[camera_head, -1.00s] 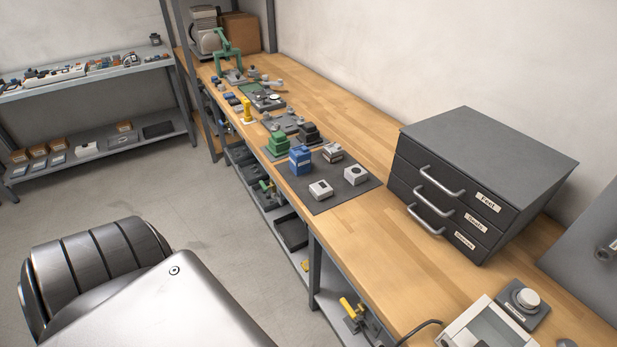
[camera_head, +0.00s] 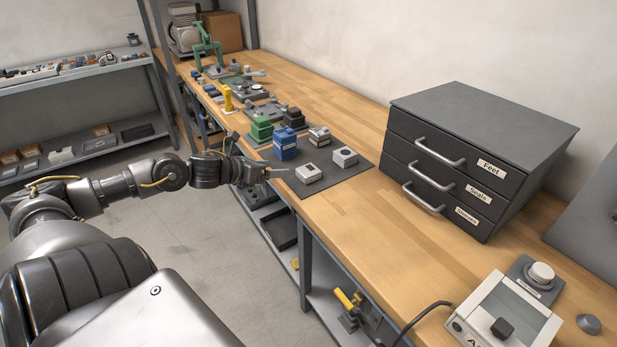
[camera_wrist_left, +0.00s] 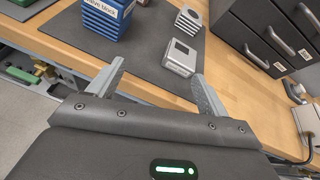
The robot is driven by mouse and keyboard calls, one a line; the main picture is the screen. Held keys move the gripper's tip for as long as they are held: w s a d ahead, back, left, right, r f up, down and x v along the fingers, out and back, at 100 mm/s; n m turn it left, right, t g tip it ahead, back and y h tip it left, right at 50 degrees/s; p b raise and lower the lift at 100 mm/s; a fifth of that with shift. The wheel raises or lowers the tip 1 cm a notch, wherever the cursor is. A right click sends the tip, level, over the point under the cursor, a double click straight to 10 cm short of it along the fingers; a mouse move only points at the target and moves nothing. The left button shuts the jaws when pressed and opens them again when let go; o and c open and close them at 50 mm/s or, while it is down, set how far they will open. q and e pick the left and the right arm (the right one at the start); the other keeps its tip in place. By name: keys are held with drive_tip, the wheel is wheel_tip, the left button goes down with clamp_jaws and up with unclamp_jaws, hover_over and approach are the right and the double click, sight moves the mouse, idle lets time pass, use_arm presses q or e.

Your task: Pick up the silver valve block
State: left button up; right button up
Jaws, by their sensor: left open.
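Two small silver blocks sit on the dark mat (camera_head: 352,172) on the bench. The nearer silver block (camera_head: 308,173) has a dark square on top, and it also shows in the left wrist view (camera_wrist_left: 181,60). I cannot tell which is the valve block. My left gripper (camera_head: 282,171) is open and empty at the mat's left edge. In the wrist view its fingers (camera_wrist_left: 160,80) point toward the nearer block, apart from it. My right gripper is not in view.
A blue finned block (camera_head: 285,145) with a label reading "valve block" stands beside the silver ones, with a green block (camera_head: 261,128) behind it. A dark drawer cabinet (camera_head: 460,165) stands to the right. Bare wood (camera_head: 370,225) lies in front of the mat.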

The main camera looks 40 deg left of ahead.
sight(307, 170)
use_arm(q)
drive_tip(key=shift+w+d+r+m+h, duration=0.15)
drive_tip(key=shift+w+d+m, duration=0.2)
drive_tip(key=shift+d+m, duration=0.25)
drive_tip(key=shift+w+d+m+h, duration=0.2)
drive_tip(key=shift+w+d+m, duration=0.2)
drive_tip(key=shift+d+m, duration=0.25)
drive_tip(key=shift+w+d+r+m+h, duration=0.15)
drive_tip(key=shift+w+d+m, duration=0.2)
drive_tip(key=shift+d+m, duration=0.25)
drive_tip(key=shift+w+d+f, duration=0.15)
drive_tip(key=shift+w+f, duration=0.2)
drive_tip(key=shift+w, duration=0.3)
drive_tip(key=shift+w+d+f, duration=0.2)
drive_tip(key=shift+w+f, duration=0.1)
drive_tip(key=shift+w, duration=0.25)
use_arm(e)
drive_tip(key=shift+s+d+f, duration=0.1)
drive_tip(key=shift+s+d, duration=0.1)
